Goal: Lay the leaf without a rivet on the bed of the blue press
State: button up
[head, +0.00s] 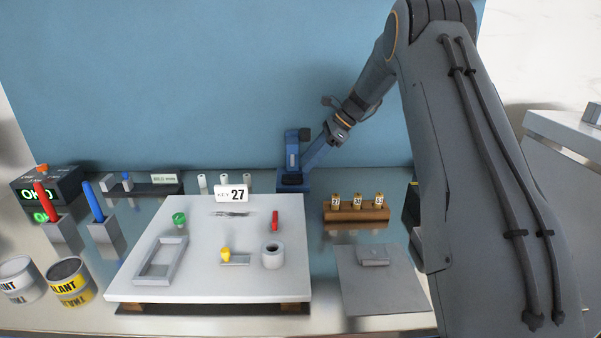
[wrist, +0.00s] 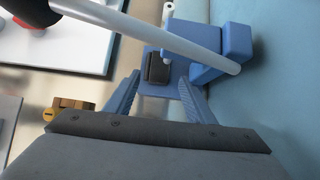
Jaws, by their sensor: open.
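The blue press (head: 292,150) stands at the back of the table against the blue wall. In the wrist view its blue base (wrist: 180,75) carries a dark block (wrist: 158,68), and a pale rod crosses above it. My gripper (head: 305,172) reaches down at the press; in the wrist view its fingers (wrist: 160,86) are apart, with nothing visible between them, pointing at the base. A small thin grey piece (head: 232,212) lies on the white board; I cannot tell whether it is a leaf or has a rivet. No leaf is clearly seen on the press.
Cans (head: 70,283) and marker stands are at left.

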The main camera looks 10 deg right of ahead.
jog(key=b+v, duration=0.1)
jog(key=v, duration=0.5)
jog(key=shift+d+r, duration=0.15)
jog(key=shift+d, duration=0.05)
